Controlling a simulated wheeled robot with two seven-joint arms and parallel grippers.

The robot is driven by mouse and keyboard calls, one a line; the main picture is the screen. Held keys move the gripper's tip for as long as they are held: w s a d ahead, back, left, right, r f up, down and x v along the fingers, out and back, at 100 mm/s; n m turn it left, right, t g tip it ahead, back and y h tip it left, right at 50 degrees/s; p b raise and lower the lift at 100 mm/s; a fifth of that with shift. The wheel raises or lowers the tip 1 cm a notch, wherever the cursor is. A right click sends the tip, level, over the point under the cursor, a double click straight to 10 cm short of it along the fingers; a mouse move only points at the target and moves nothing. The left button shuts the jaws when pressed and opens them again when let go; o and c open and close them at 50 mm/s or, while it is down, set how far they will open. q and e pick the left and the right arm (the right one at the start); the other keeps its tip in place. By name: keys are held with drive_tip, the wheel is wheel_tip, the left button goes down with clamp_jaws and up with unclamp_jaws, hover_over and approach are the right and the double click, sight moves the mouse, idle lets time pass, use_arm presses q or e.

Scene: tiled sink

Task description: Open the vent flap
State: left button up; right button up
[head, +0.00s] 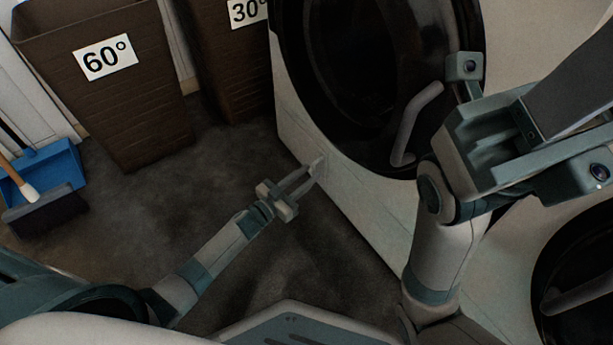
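My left gripper (312,169) reaches from the lower left to the low front of the white washing machine (335,190). Its two slim fingers show a gap near their base and come close at the tips. The tips are at the machine's lower left front, where a small pale piece shows. I cannot tell whether they touch or hold it. No clear outline of a vent flap shows; the fingertips cover part of that area. My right arm stands at the right, in front of the machine, and its fingers cannot be made out.
The machine's dark round door (350,80) has a pale bar handle (415,125). A second machine door (580,270) is at lower right. Brown baskets marked 60° (110,100) and 30° (228,70) stand behind. A blue dustpan (50,165) and dark brush (45,213) are left. Floor between is clear.

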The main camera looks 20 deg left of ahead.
use_arm(q)
clamp_jaws()
idle(1.3)
